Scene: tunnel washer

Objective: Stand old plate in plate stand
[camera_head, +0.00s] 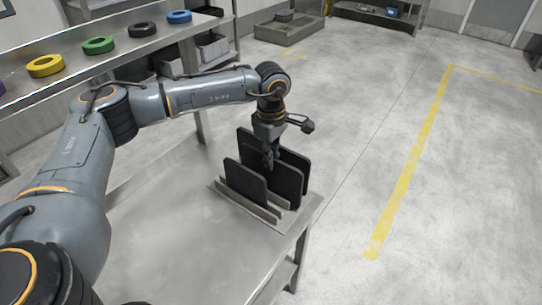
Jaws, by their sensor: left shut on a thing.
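The plate stand (276,215) is a grey metal rack with raised strips, near the table's far right corner. Several dark rectangular plates stand upright in or over it. A dark plate (246,186) is at the front, and another dark plate (288,183) is behind it. A further dark plate (292,158) shows at the back. My left gripper (269,163) points down among the plates and is shut on one, seemingly the middle plate. The fingertips are small and partly hidden, so which plate is the old one I cannot tell. My right gripper is not in view.
The metal table (185,230) is bare left of the stand. A shelf (70,85) at the back left holds coloured rings, with grey bins (212,47) below. Open floor with a yellow line (410,175) lies to the right.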

